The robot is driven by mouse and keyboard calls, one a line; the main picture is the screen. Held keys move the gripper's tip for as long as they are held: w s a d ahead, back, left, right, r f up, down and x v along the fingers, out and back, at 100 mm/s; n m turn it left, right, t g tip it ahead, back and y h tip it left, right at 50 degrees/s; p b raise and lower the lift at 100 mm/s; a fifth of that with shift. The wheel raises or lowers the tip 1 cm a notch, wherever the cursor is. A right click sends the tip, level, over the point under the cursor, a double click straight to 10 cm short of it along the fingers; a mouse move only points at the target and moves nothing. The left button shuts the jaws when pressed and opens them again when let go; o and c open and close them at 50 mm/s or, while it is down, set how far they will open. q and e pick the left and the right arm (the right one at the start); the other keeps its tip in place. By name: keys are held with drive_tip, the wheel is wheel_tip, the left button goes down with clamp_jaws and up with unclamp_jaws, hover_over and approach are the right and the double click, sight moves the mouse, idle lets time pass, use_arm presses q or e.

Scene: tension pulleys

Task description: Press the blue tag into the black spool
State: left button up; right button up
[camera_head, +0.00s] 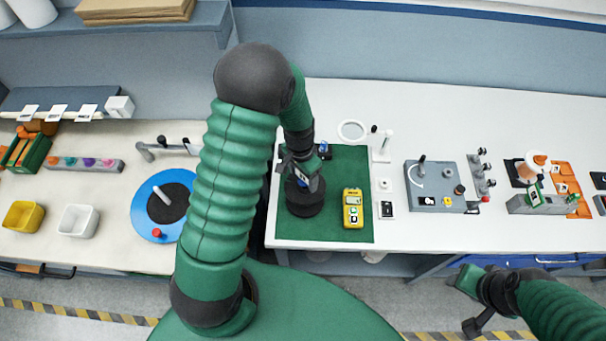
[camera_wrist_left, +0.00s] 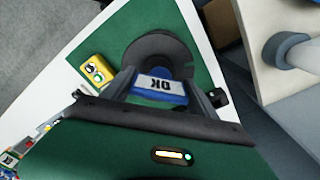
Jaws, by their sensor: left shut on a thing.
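The black spool (camera_head: 304,203) stands on the green mat (camera_head: 345,165) at the mat's left side. It also shows in the left wrist view (camera_wrist_left: 150,48) as a dark round top. My left gripper (camera_head: 303,176) is over the spool and shut on the blue tag (camera_wrist_left: 160,88), which has a white face marked "OK". In the left wrist view the tag overlaps the near part of the spool. I cannot tell whether the tag touches the spool. In the head view the tag is mostly hidden by the fingers. My right gripper (camera_head: 468,297) is away from the table at the lower right.
A yellow meter (camera_head: 352,208) lies on the mat just right of the spool. A small blue-and-black item (camera_head: 324,151) is behind the gripper. A grey fixture plate (camera_head: 435,186) stands farther right.

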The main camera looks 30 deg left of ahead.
use_arm(q)
drive_tip(key=shift+d, duration=0.25)
drive_tip(key=shift+d, duration=0.1)
drive_tip(key=shift+f, duration=0.15)
drive_tip(key=shift+f+b, duration=0.8)
drive_tip(key=shift+f, duration=0.15)
drive_tip(key=shift+s, duration=0.15)
idle(0.6)
drive_tip(key=o, duration=1.4)
drive_tip(key=shift+f, duration=0.1)
